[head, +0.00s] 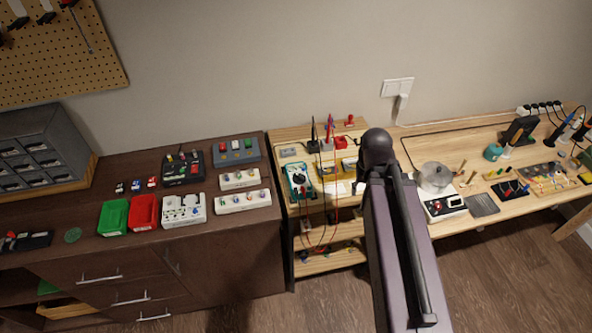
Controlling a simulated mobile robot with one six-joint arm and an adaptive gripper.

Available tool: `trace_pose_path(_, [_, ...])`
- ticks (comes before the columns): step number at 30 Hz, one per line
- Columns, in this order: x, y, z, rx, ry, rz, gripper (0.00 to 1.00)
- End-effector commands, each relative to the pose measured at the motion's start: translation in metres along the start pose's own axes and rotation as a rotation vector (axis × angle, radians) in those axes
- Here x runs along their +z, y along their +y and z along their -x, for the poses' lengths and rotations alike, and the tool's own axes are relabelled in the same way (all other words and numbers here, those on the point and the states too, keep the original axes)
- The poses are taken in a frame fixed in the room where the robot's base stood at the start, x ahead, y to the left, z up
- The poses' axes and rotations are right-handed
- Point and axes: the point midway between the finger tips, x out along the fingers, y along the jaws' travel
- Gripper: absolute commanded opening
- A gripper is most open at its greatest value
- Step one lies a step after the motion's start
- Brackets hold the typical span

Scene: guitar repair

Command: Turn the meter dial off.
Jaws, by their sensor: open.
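The meter (290,170) is a teal-cased multimeter on the small wooden bench left of my arm. Its round black dial (299,179) shows in the middle of its face, but the pointer's setting is too small to read. Red and black leads run near the meter and hang over the bench front. My arm rises from the lower right and ends in view at a dark rounded joint, to the right of the meter and apart from it in the picture. My gripper does not show.
A dark cabinet (120,260) on the left holds green and red bins (144,212), pedals and white pickups. The right workbench (455,226) holds a glass-domed device (435,178), soldering tools and small parts. Upright probes (330,132) stand behind the meter. Lower shelves are under the meter's bench.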

Motion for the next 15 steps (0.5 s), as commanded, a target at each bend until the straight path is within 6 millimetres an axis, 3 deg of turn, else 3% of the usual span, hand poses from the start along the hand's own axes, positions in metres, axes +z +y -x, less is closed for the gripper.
trace_pose_path(15, [-0.0058, -0.0046, 0.0018, 0.0, 0.0, 0.025, 0.52])
